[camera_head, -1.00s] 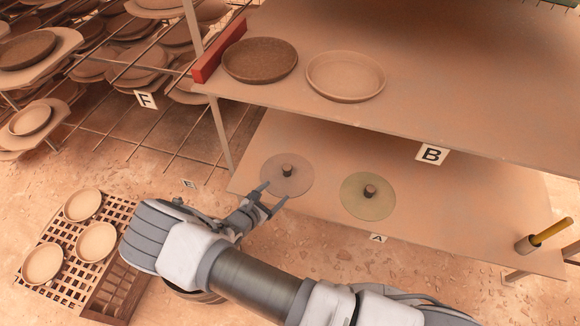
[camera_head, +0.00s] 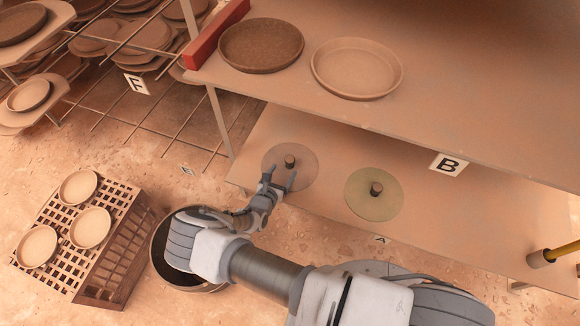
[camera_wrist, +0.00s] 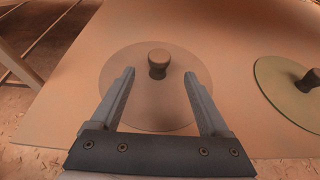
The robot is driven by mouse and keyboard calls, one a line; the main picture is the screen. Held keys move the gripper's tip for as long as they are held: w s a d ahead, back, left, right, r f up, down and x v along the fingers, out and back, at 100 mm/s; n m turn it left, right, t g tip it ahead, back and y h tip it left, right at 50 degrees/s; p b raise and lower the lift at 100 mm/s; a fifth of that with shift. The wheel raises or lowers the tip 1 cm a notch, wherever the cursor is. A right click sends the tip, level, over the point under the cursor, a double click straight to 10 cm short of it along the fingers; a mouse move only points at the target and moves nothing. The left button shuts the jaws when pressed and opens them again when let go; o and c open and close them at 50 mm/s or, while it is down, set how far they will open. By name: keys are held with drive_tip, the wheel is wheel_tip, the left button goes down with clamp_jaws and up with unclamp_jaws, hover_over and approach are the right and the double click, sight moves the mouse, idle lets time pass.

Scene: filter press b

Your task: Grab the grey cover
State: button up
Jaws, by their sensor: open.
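Two round covers with dark knobs lie on the lower shelf. The left cover (camera_head: 302,154) looks greyish brown, and the right cover (camera_head: 368,207) looks greenish. The greyish one also shows in the wrist view (camera_wrist: 150,108), its knob (camera_wrist: 158,63) upright beyond my fingertips. The greenish cover (camera_wrist: 284,100) is at the right edge of the wrist view. My gripper (camera_head: 280,180) is open over the near part of the greyish cover. In the wrist view my gripper (camera_wrist: 160,74) has its two fingers apart and nothing between them.
The upper shelf (camera_head: 480,110), marked B, overhangs the back of the lower shelf (camera_head: 450,225). It holds a brown dish (camera_head: 262,45), a pale dish (camera_head: 357,68) and a red bar (camera_head: 216,35). A crate with pale dishes (camera_head: 115,255) and a dark pot (camera_head: 160,262) stand on the ground.

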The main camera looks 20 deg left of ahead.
sight(288, 164)
drive_tip(key=b+x, duration=0.2)
drive_tip(key=x, duration=0.4)
drive_tip(key=shift+w, duration=0.1)
drive_tip(key=b+x, duration=0.1)
drive_tip(key=x, duration=0.1)
drive_tip(key=b+x, duration=0.1)
drive_tip(key=x, duration=0.1)
drive_tip(key=shift+f+b, duration=0.35)
drive_tip(key=shift+w, duration=0.55)
drive_tip(key=shift+c, duration=0.2)
drive_tip(key=shift+r, duration=0.1)
clamp_jaws()
